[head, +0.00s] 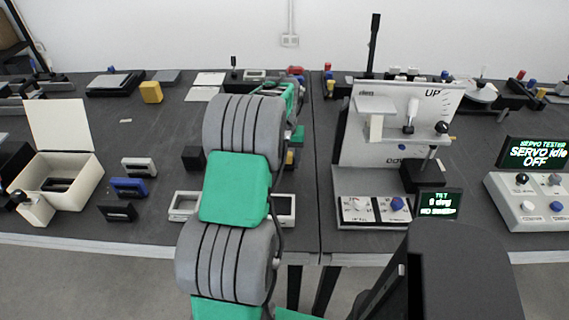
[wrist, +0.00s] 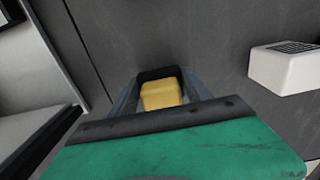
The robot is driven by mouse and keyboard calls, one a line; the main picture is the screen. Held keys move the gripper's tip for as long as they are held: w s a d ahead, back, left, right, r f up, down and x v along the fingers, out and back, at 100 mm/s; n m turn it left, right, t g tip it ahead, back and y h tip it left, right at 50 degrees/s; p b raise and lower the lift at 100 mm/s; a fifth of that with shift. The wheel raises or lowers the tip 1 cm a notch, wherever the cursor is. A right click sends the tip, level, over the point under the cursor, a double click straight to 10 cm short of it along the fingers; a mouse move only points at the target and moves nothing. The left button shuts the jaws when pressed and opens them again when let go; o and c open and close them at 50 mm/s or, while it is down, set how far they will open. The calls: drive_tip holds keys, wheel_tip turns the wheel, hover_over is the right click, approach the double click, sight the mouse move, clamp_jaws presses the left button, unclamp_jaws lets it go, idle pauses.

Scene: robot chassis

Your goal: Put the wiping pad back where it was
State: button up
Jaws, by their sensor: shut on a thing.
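My gripper (wrist: 159,82) is shut on a small yellow block (wrist: 160,96), which looks like the wiping pad. A dark piece shows around its far edge; I cannot tell whether it belongs to the pad or to the fingertips. The wrist view shows a dark grey surface beyond it, and I cannot tell whether the pad touches it. In the head view my own arm covers most of the gripper. Another yellow block (head: 151,92) lies on the left worktable, apart from my arm. No marking of the pad's former place is clear.
An open cream box (head: 88,187) stands at the left, with small modules (head: 129,187) beside it. A white test stand (head: 395,125) rises right of my arm, and a servo tester (head: 530,200) stands far right. A white block with a grille (wrist: 285,68) shows in the wrist view.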

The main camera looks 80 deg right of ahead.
drive_tip(key=shift+f, duration=0.65)
drive_tip(key=shift+f, duration=0.2)
drive_tip(key=o, duration=1.3)
drive_tip(key=shift+r, duration=0.1)
